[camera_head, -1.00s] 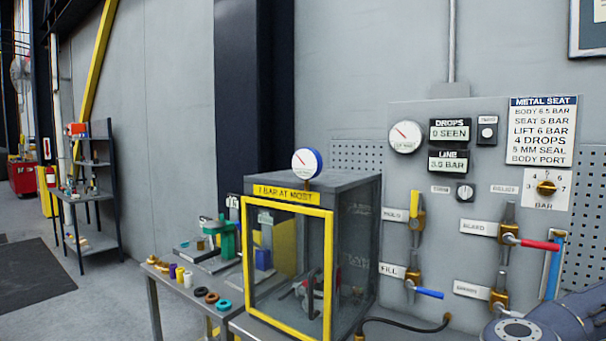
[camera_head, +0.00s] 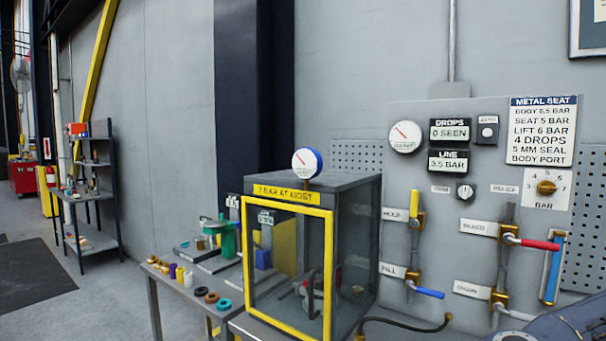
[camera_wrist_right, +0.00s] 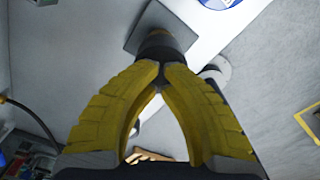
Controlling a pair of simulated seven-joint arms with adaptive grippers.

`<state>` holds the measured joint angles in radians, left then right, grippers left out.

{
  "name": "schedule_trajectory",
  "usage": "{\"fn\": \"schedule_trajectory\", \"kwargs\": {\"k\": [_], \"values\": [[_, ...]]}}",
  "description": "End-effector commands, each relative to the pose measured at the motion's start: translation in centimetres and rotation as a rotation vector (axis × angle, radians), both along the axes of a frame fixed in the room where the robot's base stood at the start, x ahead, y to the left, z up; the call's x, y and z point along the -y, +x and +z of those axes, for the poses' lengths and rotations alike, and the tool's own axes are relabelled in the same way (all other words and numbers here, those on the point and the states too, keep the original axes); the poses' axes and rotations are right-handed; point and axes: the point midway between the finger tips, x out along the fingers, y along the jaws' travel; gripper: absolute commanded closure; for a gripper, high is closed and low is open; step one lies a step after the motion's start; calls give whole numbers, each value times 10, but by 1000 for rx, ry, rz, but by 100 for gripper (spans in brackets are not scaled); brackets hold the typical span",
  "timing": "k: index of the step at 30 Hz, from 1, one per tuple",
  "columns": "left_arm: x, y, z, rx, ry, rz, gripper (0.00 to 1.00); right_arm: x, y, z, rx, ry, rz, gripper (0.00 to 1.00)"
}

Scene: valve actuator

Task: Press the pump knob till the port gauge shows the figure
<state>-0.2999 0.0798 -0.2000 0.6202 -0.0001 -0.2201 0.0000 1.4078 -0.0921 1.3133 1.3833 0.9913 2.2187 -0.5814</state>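In the right wrist view my right gripper (camera_wrist_right: 163,66) has its two yellow fingertips together. They are at a dark round knob-like part (camera_wrist_right: 158,44) on a square grey plate (camera_wrist_right: 140,22); whether they touch it I cannot tell. A white dial with a blue rim or face (camera_wrist_right: 222,3) is cut off at the top edge. In the head view a white gauge (camera_head: 405,136) on the panel has a red needle pointing up-left, and a blue-rimmed gauge (camera_head: 307,162) stands on the glazed box. Which is the port gauge is not readable. My left gripper is not in view.
The grey panel (camera_head: 440,115) carries a drops display (camera_head: 450,130), a line display (camera_head: 448,160) reading about 3.5 bar, a brass bar selector (camera_head: 546,187) and several valves. The yellow-framed box (camera_head: 288,201) stands left of it. A metal-seat card (camera_head: 541,130) hangs upper right.

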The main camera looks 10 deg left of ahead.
Motion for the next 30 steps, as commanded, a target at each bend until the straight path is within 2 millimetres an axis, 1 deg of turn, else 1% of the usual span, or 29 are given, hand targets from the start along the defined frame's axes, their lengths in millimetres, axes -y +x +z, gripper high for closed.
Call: {"fn": "schedule_trajectory", "kwargs": {"k": [26, 30], "values": [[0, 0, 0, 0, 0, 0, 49, 0, 0, -23, -2, 0, -1, 100], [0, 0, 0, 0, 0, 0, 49, 0, 0, -22, -1, 0, -1, 100]]}}
